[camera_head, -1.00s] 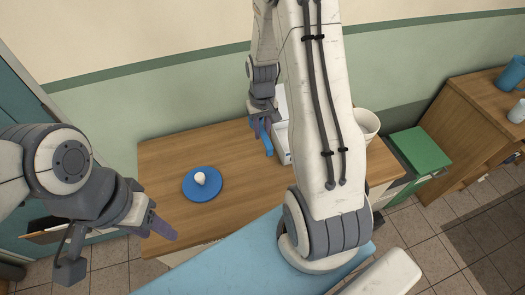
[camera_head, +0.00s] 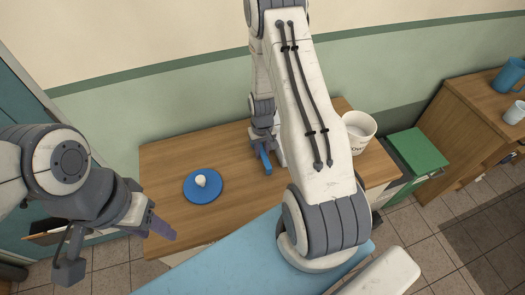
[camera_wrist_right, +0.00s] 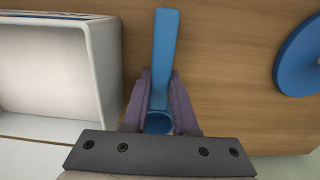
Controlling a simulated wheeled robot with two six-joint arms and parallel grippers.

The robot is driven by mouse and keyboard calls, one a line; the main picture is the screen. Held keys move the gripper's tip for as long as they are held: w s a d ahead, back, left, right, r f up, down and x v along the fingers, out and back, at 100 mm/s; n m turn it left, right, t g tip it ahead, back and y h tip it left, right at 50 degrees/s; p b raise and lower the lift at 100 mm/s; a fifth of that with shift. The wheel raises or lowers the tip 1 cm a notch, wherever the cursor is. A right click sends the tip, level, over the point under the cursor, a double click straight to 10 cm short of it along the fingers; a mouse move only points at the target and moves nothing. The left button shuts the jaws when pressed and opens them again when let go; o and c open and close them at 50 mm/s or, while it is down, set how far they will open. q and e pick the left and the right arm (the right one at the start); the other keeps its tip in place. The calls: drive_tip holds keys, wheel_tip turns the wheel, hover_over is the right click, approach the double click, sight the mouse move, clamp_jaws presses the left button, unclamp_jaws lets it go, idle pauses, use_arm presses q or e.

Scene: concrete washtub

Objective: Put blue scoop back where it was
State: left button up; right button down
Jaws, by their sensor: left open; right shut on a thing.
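The blue scoop (camera_head: 265,160) is held by my right gripper (camera_head: 263,140) over the wooden table, left of a white box (camera_head: 280,152). In the right wrist view, the fingers (camera_wrist_right: 161,85) are shut on the scoop (camera_wrist_right: 165,45) near its round cup, and its long handle points away. The white box (camera_wrist_right: 107,75) is open and looks empty inside where it shows. In the head view my arm hides most of this box. My left gripper (camera_head: 160,230) is open and empty, near the table's front left corner.
A blue round lid (camera_head: 203,192) with a white knob lies on the left of the table. A white bucket (camera_head: 358,130) stands at the back right, beside my right arm. A green-topped box (camera_head: 417,152) is right of the table. The table's left back is clear.

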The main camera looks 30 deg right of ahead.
drive_tip(key=shift+f, duration=0.2)
drive_tip(key=c, duration=0.7)
unclamp_jaws()
drive_tip(key=shift+r, duration=0.15)
